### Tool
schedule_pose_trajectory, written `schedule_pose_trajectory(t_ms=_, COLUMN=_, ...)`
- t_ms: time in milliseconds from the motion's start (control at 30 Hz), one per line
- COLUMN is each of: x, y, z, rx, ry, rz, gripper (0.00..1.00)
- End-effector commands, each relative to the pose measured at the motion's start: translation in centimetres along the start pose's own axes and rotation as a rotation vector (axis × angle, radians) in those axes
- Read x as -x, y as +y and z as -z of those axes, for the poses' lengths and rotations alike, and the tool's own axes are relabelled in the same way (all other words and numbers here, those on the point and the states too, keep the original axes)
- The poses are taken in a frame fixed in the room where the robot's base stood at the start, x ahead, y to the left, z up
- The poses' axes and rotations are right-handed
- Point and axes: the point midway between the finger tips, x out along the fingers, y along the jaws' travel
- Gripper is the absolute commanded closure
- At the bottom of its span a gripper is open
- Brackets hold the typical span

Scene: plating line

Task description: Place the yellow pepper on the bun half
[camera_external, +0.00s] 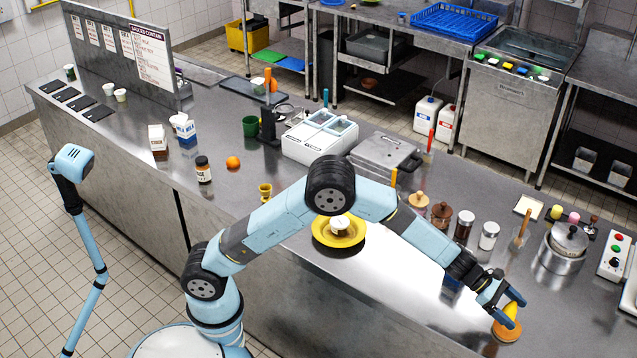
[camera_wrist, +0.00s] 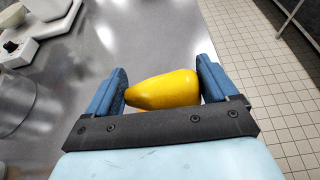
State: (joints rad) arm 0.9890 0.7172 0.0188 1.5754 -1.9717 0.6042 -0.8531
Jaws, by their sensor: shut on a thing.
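The yellow pepper (camera_wrist: 162,90) lies crosswise between the two blue fingers of my gripper (camera_wrist: 165,88) in the wrist view. My gripper is shut on it. In the external view my gripper (camera_external: 503,300) is low over the counter's right front part, with the pepper (camera_external: 511,311) at its fingertips.
A control box (camera_external: 614,256) is at the right. The counter between plate and gripper is mostly clear. The wrist view shows tiled floor beyond the counter edge.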

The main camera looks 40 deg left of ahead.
Motion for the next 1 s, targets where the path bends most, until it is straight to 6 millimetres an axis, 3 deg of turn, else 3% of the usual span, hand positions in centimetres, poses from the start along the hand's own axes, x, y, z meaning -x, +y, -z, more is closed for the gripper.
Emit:
schedule_pose_trajectory(t_ms=367, x=-2.2, y=1.1, z=1.4, rx=0.000, ry=0.000, rz=-0.001, gripper=0.43)
schedule_pose_trajectory(t_ms=633, x=-3.5, y=1.2, z=4.3, rx=0.000, ry=0.002, rz=-0.001, gripper=0.43)
schedule_pose_trajectory(t_ms=967, x=-3.5, y=1.2, z=4.5, rx=0.000, ry=0.000, rz=-0.001, gripper=0.43)
schedule_pose_trajectory(t_ms=1000, x=-3.5, y=1.2, z=4.5, rx=0.001, ry=0.000, rz=-0.001, gripper=0.13)
